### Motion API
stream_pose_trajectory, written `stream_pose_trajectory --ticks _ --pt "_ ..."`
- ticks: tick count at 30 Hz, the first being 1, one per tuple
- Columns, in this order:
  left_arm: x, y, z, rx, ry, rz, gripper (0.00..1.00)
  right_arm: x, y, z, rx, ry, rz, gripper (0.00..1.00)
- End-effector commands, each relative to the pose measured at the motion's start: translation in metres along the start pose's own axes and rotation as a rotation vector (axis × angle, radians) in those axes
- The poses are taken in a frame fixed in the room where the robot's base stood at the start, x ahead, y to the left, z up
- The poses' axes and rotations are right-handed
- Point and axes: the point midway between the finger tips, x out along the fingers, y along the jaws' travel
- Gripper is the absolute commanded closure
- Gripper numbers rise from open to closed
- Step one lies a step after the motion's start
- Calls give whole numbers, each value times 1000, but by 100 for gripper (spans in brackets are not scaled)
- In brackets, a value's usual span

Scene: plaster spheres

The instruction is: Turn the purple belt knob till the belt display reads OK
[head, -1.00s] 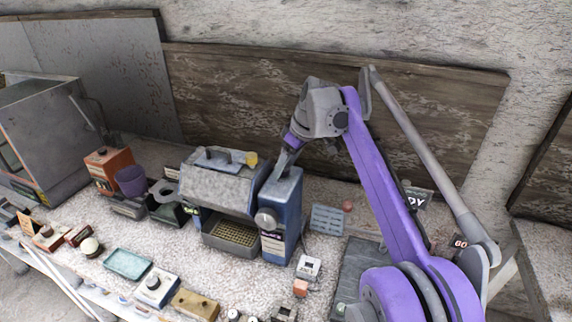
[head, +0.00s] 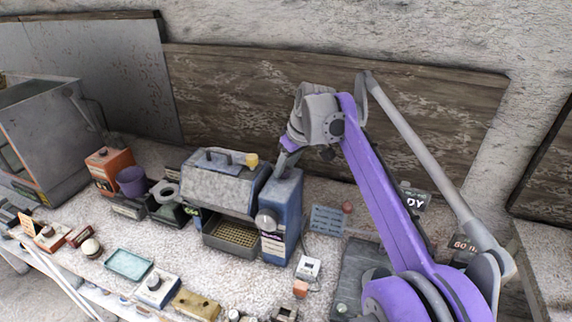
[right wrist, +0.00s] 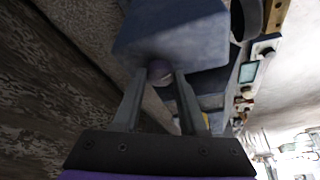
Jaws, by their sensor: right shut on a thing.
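The purple belt knob (right wrist: 158,70) shows in the right wrist view, on the face of the blue box (right wrist: 172,35) and between my fingertips. My right gripper (right wrist: 157,78) is shut on this knob. In the head view my right gripper (head: 284,163) is at the top back of the blue box (head: 283,215), which stands at the right end of the grey machine; the knob is hidden there. I cannot make out a belt display reading OK. A dark sign with the letters "DY" (head: 415,201) is partly covered by my right arm. My left gripper is not in view.
The grey machine (head: 222,185) has a tray below. A grey cabinet (head: 45,140) stands far left, with an orange box (head: 108,170) and purple cup (head: 131,181) nearby. Small boxes and a teal tray (head: 129,264) line the front. A wooden board (head: 240,90) stands behind.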

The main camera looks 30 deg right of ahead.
Motion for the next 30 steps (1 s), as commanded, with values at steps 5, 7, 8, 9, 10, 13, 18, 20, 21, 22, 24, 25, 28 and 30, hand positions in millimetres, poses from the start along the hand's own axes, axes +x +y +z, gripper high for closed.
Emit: stream_pose_trajectory --ticks 5,7,8,9,10,13,18,20,21,22,24,25,28,30 --pt "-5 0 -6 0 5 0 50 -1 -2 -1 137 0 58 100" --pt "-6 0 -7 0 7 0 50 -1 -3 -1 193 0 80 100" --pt "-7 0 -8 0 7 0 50 -1 -3 -1 216 -1 91 100" --pt "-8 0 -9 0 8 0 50 -1 -3 -1 247 0 103 100" --pt "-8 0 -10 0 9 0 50 -1 -3 -1 270 -1 113 100" --pt "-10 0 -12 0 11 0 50 -1 -4 -1 341 0 142 100" --pt "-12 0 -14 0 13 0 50 0 -4 -1 441 0 184 100" --pt "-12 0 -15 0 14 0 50 0 -5 -2 469 0 195 100" --pt "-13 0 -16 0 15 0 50 0 -5 -2 485 0 202 100" --pt "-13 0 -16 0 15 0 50 0 -5 -2 496 0 206 100" --pt "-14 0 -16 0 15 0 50 0 -5 -1 519 0 215 100" --pt "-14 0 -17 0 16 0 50 0 -5 -1 527 -1 219 100" --pt "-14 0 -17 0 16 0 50 0 -5 -1 546 -1 226 100" --pt "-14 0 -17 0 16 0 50 0 -5 -1 554 -1 229 100"
